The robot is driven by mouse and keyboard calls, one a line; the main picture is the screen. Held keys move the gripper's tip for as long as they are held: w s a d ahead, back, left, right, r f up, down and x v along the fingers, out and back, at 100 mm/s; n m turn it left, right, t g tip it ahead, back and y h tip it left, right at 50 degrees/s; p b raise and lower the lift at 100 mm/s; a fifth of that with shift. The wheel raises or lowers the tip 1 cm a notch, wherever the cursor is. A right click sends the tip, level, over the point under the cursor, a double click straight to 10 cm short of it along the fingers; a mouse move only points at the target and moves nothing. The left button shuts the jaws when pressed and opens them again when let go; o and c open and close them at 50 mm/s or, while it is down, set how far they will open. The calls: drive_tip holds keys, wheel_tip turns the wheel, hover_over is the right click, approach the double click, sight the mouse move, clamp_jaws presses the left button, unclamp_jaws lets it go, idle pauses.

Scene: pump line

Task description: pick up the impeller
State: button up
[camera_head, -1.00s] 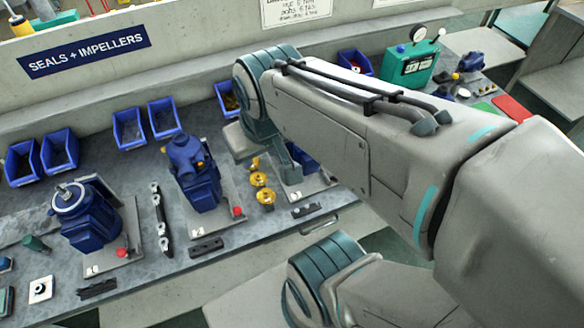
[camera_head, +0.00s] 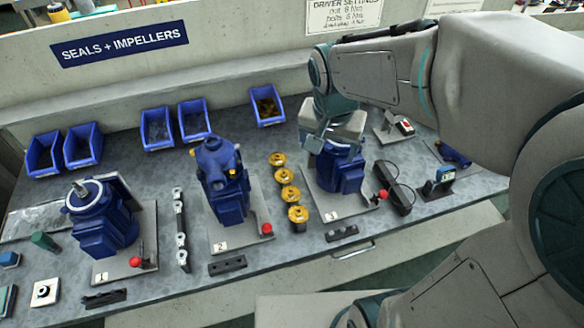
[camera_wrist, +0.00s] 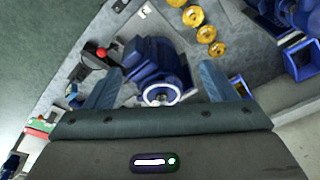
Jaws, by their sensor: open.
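Several gold impellers stand in a row on the bench between pump 2 and pump 3; the front one (camera_head: 298,214) is nearest the bench edge. They also show at the top of the wrist view, to the right (camera_wrist: 206,34). My gripper (camera_head: 332,135) is above pump 3 (camera_head: 340,172), to the right of the impeller row. In the wrist view my gripper (camera_wrist: 160,80) has its fingers wide apart, with the blue pump and its pale ring (camera_wrist: 160,93) showing between them. Nothing is held. My gripper and wrist hide the top of pump 3 in the head view.
Pump 2 (camera_head: 222,182) stands left of the impellers, and pump 1 (camera_head: 102,218) is farther left. Blue bins (camera_head: 266,104) line the back of the bench. A black holder (camera_head: 394,187) lies right of pump 3. Small red knobs stand beside the pumps.

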drive_tip(key=w+a+f+m+g+b, duration=0.1)
drive_tip(key=w+a+f+m+b, duration=0.15)
drive_tip(key=w+a+f, duration=0.35)
drive_tip(key=w+a+f+m+b, duration=0.1)
drive_tip(key=a+f+b, duration=0.2)
drive_tip(key=f, duration=0.5)
hover_over(291, 192)
drive_tip(key=a, duration=0.1)
drive_tip(key=shift+h, duration=0.3)
drive_tip(key=f, duration=0.5)
drive_tip(key=s+f, duration=0.1)
drive_tip(key=f, duration=0.1)
drive_tip(key=shift+f, duration=0.25)
drive_tip(key=shift+w+d+f+p, duration=0.1)
drive_tip(key=shift+w+f+p, duration=0.05)
drive_tip(key=shift+f, duration=0.8)
drive_tip(key=shift+w+d+f+p, duration=0.15)
drive_tip(key=shift+f+p, duration=0.05)
drive_tip(key=shift+f, duration=0.75)
drive_tip(key=shift+w+d+f+p, duration=0.1)
drive_tip(key=shift+w+f+p, duration=0.05)
drive_tip(key=shift+f, duration=0.8)
drive_tip(key=c, duration=1.1)
